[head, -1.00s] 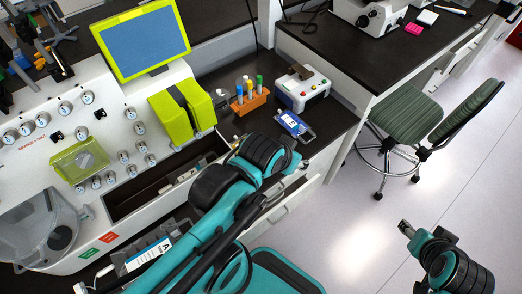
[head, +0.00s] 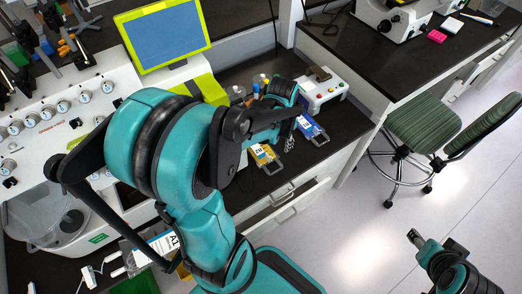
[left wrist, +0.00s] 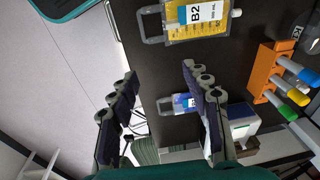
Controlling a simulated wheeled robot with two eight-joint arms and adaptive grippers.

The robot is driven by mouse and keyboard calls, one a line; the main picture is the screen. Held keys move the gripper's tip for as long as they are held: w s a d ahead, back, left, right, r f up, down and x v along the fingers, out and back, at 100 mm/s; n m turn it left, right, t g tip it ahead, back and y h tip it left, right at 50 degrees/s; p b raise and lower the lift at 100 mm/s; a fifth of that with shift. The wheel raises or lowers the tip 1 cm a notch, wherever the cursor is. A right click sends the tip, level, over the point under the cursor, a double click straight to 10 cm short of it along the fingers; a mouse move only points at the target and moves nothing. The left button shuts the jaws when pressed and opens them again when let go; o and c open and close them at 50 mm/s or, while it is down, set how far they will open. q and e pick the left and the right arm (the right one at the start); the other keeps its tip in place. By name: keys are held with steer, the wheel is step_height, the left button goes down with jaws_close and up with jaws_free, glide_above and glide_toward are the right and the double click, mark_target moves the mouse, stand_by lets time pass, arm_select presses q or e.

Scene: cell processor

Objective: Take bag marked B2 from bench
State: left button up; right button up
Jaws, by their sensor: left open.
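The bag marked B2 (left wrist: 195,22) lies on the dark bench at the top of the left wrist view, with yellow contents, a white and blue label and a clear handle frame. In the head view a yellow bag (head: 262,156) with a handle, apparently the same one, lies at the bench's front edge, partly hidden by my left arm. My left gripper (left wrist: 158,92) is open and empty, and B2 is outside its fingers. In the head view it (head: 290,146) hangs just right of the yellow bag. My right gripper (head: 415,238) is over the floor; its jaws are unclear.
A blue-labelled bag (head: 312,129) lies right of B2. Behind it stand a white button box (head: 322,92) and an orange tube rack (left wrist: 264,72). A bag marked A1 (head: 164,243) is at lower left. A chair (head: 425,128) stands on the right.

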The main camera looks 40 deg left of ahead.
arm_select(q)
steer(key=g, duration=0.1)
glide_above(268, 155)
step_height(268, 155, down, 5)
steer(key=shift+m+g, duration=0.3)
steer(key=shift+m, duration=0.1)
step_height(268, 155, down, 8)
steer(key=b, duration=0.3)
steer(key=shift+f+b, duration=0.2)
steer(key=shift+b, duration=0.1)
steer(key=shift+r, duration=0.1)
steer(key=c, duration=0.3)
jaws_close()
